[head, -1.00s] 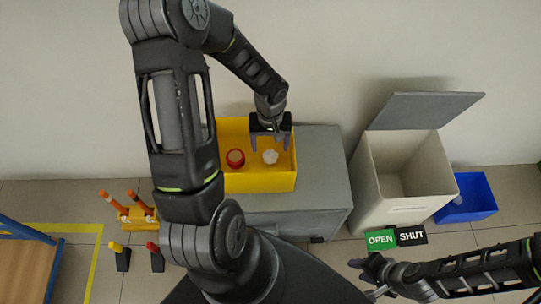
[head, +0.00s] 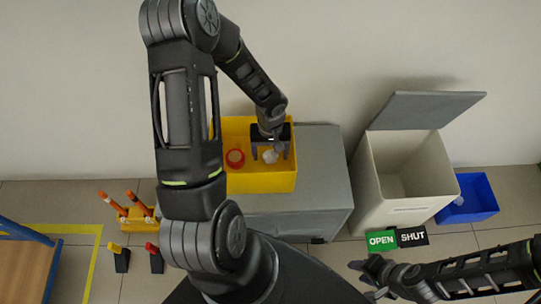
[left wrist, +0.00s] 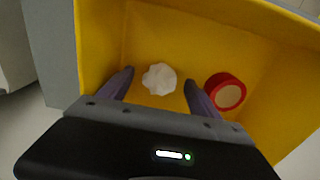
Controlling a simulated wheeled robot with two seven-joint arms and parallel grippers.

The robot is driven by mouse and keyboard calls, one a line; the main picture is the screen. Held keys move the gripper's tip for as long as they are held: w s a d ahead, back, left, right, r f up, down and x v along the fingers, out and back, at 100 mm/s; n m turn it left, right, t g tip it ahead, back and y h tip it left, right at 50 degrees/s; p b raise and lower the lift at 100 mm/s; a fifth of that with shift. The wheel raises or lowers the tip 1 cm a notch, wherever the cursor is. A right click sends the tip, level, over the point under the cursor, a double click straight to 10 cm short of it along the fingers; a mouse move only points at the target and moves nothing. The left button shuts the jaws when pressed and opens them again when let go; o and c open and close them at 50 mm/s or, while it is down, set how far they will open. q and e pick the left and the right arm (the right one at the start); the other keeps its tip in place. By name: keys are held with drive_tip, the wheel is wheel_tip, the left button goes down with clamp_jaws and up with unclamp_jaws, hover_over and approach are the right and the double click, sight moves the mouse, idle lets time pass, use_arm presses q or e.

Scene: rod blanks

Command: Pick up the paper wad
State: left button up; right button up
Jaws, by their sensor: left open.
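The paper wad (head: 270,157) is a small crumpled white lump inside the yellow bin (head: 262,184), right of a red roll. It also shows in the left wrist view (left wrist: 159,79), on the bin floor. My left gripper (head: 270,156) reaches down into the bin over the wad. In the left wrist view its fingers (left wrist: 156,82) are spread apart, with the wad between and slightly beyond them, and nothing is held. My right gripper (head: 366,276) is at the lower right, far from the bin; I cannot tell its jaw state.
The red roll (head: 235,158) lies in the same bin, close to one left finger (left wrist: 226,92). The bin stands on a grey cabinet (head: 322,172). To the right are a white lidded container (head: 388,209), open, a blue bin (head: 478,207) and OPEN/SHUT signs (head: 397,238).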

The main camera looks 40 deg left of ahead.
sight(270, 153)
use_arm(q)
drive_tip(key=c, duration=1.3)
drive_tip(key=shift+c, duration=0.2)
wheel_tip(270, 153, up, 10)
drive_tip(key=shift+r+p, duration=0.1)
drive_tip(key=shift+p, duration=0.9)
